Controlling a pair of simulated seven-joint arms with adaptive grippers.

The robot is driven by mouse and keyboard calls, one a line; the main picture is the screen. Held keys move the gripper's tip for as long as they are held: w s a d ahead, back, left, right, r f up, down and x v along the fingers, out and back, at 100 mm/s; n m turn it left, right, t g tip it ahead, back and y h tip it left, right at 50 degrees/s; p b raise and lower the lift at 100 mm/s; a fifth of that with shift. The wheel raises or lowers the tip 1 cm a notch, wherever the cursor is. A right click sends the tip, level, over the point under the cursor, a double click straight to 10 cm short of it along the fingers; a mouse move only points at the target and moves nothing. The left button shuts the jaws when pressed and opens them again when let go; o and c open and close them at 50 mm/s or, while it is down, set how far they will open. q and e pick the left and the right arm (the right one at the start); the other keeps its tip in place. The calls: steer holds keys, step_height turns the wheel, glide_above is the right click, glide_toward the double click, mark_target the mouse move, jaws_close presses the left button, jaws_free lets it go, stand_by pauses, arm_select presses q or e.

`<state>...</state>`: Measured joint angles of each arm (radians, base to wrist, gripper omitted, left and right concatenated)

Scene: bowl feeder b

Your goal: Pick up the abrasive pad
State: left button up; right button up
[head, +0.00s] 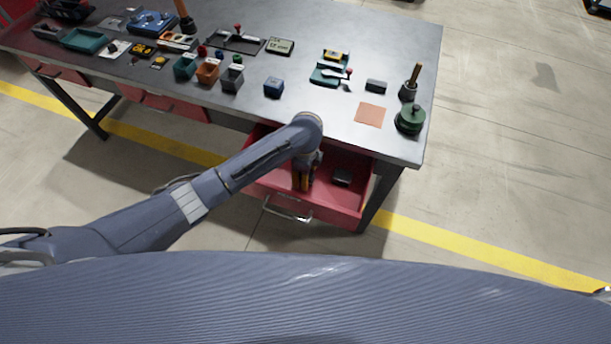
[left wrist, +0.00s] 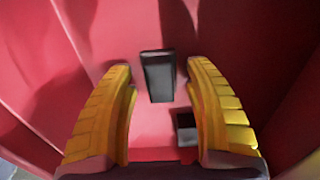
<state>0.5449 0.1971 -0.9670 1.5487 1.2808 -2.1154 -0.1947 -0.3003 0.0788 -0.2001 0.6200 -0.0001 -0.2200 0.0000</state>
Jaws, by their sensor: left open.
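My left gripper (head: 302,181) reaches down into the open red drawer (head: 268,177) under the front of the bench. In the left wrist view, its yellow fingers (left wrist: 163,112) are spread apart and empty. A dark grey rectangular block (left wrist: 157,75), possibly the abrasive pad, lies on the drawer floor beyond the fingertips, in line with the gap. A second small dark item (left wrist: 186,128) lies nearer, beside the right finger. In the head view, one dark item (head: 342,177) shows in the drawer right of the gripper. My right gripper is not in view.
The drawer's red walls stand close around the gripper.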

arm_select(q)
steer(key=shift+c, duration=0.3)
jaws_close()
steer(key=shift+r, duration=0.15)
